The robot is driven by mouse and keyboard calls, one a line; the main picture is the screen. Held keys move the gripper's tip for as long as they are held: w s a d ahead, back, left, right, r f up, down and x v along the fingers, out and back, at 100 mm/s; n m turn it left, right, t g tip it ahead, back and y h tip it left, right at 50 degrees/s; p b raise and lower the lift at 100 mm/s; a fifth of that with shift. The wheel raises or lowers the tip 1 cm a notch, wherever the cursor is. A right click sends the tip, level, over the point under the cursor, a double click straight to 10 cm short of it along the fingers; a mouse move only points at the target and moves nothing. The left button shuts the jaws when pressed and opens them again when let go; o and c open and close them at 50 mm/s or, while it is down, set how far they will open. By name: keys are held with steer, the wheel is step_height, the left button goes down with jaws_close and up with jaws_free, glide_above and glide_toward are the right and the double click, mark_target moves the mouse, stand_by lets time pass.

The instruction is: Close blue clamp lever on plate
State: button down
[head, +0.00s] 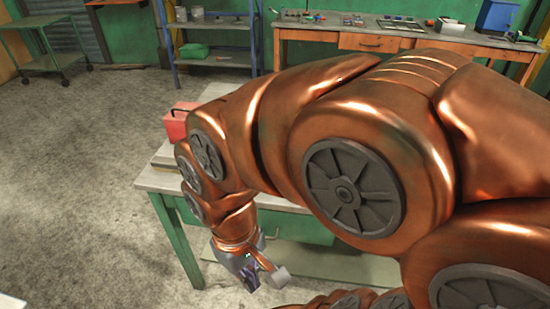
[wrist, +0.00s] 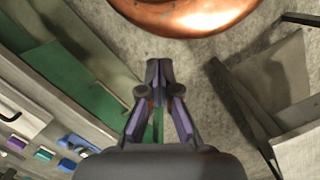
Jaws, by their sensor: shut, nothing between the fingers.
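My gripper (head: 249,279) hangs beside the front of a green-framed workbench in the head view, below the height of its top. In the wrist view my gripper (wrist: 159,65) has its two dark fingers together at the tips, with nothing held. A small blue part (wrist: 75,142) lies on the pale surface at the lower left of the wrist view, apart from the fingers. I cannot tell whether it is the clamp lever, or how any lever stands. The plate is not clearly identifiable; my arm hides much of the bench top in the head view.
Small purple (wrist: 43,155) and green (wrist: 67,165) parts lie near the blue one. A red box (head: 178,124) stands on the workbench (head: 150,181). A shelf rack (head: 217,57) and a wooden bench (head: 330,35) stand behind.

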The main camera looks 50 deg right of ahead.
steer(key=w+d+r+m+y+b, duration=0.1)
steer(key=w+d+r+m, duration=0.2)
steer(key=w+d+m, duration=0.45)
steer(key=w+d+r+m+y, duration=0.15)
steer(key=w+d, duration=0.25)
steer(key=w, duration=0.7)
steer(key=w+d+m, duration=0.1)
steer(key=d+m, duration=0.2)
steer(key=d, duration=0.6)
steer(key=w+d+f+m+t+b, duration=0.1)
steer(key=d+m, duration=0.3)
steer(key=d, duration=0.5)
steer(key=w+d+f+m+t, duration=0.1)
steer(key=w+d+m, duration=0.2)
steer(key=d, duration=0.6)
steer(key=shift+f+m, duration=0.2)
steer(key=shift+m, duration=0.3)
steer(key=p+x, duration=0.2)
steer(key=x, duration=0.8)
steer(key=shift+w, duration=0.1)
steer(key=shift+w+a+p, duration=0.15)
steer(key=shift+a+p, duration=0.2)
steer(key=shift+a, duration=0.65)
steer(key=shift+w+a+f+p, duration=0.1)
steer(key=shift+a+f+p, duration=0.05)
steer(key=shift+a, duration=0.35)
steer(key=shift+w+a+f+p, duration=0.1)
steer(key=shift+a+f+p, duration=0.05)
steer(key=shift+a, duration=0.3)
